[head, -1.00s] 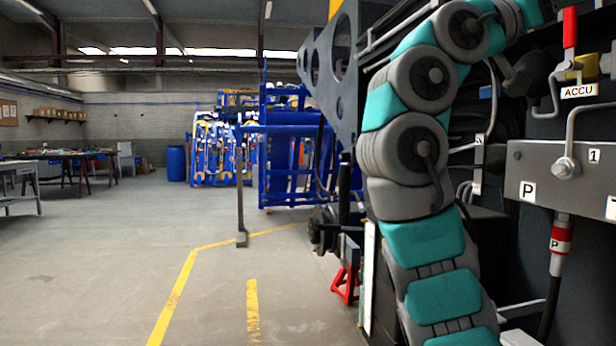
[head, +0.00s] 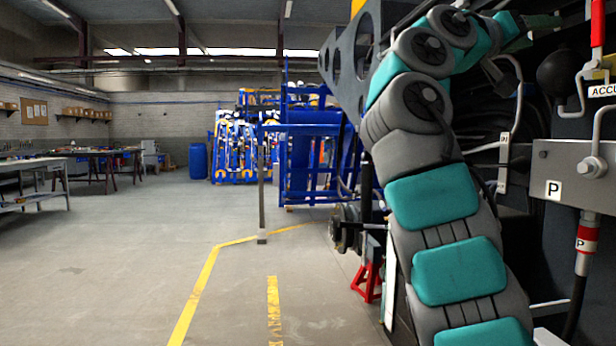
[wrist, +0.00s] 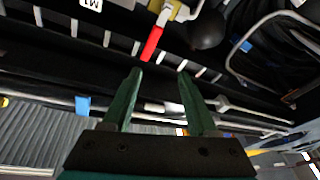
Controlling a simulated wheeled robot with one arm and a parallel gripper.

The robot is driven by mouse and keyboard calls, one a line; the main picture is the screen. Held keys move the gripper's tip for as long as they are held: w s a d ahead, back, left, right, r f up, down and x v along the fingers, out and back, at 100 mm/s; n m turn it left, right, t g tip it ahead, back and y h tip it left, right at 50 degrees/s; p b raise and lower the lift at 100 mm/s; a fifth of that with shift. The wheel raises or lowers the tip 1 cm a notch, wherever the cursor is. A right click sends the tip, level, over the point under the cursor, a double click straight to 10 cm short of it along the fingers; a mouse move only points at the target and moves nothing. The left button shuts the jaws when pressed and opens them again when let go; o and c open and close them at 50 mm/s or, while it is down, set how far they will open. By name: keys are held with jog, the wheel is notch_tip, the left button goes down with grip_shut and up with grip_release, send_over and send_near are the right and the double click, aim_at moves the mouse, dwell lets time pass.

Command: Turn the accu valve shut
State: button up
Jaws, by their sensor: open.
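The accu valve's red lever (head: 598,24) stands upright at the top right edge of the head view, above the "ACCU" label (head: 603,91). In the wrist view the red lever (wrist: 152,44) shows beyond my fingertips, with its brass valve body (wrist: 180,11) at the top edge. My gripper (wrist: 159,76) is open, with two green fingers apart and nothing between them. The lever's red end lies close to the left fingertip in the picture, but the distance in depth is unclear. In the head view my gripper is hard to make out.
A grey panel marked "P" (head: 575,172) and a red-and-white collared hose (head: 586,240) are below the valve. A black ball-shaped part (wrist: 207,30) and a bent pipe (wrist: 240,52) are beside it. The floor (head: 120,260) at left is open.

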jog(key=w+f+n+y, duration=0.2)
jog(key=f+n+y, duration=0.1)
jog(key=f, duration=0.5)
jog(key=w+f+n+y, duration=0.2)
jog(key=w+f+y, duration=0.1)
jog(key=f, duration=0.5)
jog(key=s+a+f+n+g+y, duration=0.1)
jog(key=s+a+f+y, duration=0.1)
jog(key=f, duration=0.8)
jog(key=s+a+f+n+y, duration=0.1)
jog(key=s+f+n+y, duration=0.15)
jog(key=f, duration=0.65)
jog(key=s+a+f+g+y, duration=0.2)
jog(key=s+a+f+y, duration=0.1)
jog(key=s+a+f, duration=0.4)
jog(key=s+a+f+n+g+y, duration=0.1)
jog(key=s+a+f+g+y, duration=0.1)
jog(key=s+a+f, duration=0.6)
jog(key=s+a+f+n+g+y, duration=0.1)
jog(key=s+a+f+y, duration=0.3)
jog(key=s+f, duration=1.1)
jog(key=a+f+g, duration=0.1)
jog(key=a+f, duration=0.2)
jog(key=f, duration=0.1)
jog(key=shift+s+a+f, duration=0.15)
jog(key=shift+s+a, duration=0.05)
jog(key=shift+s, duration=0.2)
